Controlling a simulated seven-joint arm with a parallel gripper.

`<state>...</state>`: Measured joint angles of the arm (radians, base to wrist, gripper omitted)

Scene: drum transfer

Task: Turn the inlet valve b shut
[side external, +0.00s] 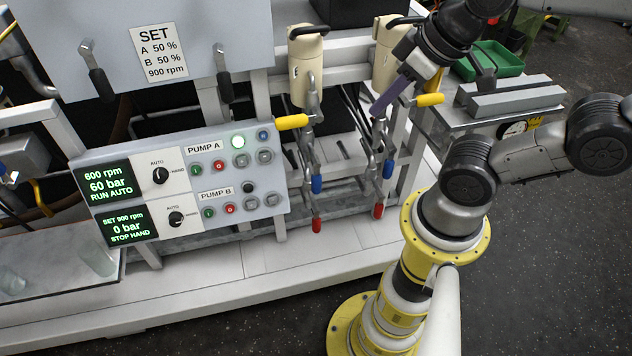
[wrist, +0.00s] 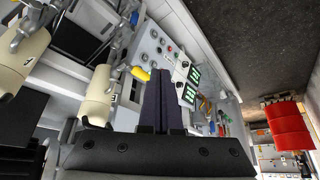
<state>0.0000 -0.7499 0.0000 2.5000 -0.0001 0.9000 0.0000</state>
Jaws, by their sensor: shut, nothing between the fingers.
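Two upright valve lines stand right of the control panel. The left line has a yellow handle (side external: 292,122) lying level to the left; the right line has a yellow handle (side external: 430,99) lying roughly level to the right. In the wrist view, the shut fingertips (wrist: 161,73) are close beside a yellow handle (wrist: 140,74) in the picture; contact cannot be told.
Lower are blue handles (side external: 316,184) and red handles (side external: 317,224). Cream canisters (side external: 307,65) stand above the lines. The control panel (side external: 190,180) reads pump A at 60 bar, pump B at 0 bar. A side bench carries a green tray (side external: 490,62) and grey blocks (side external: 516,98).

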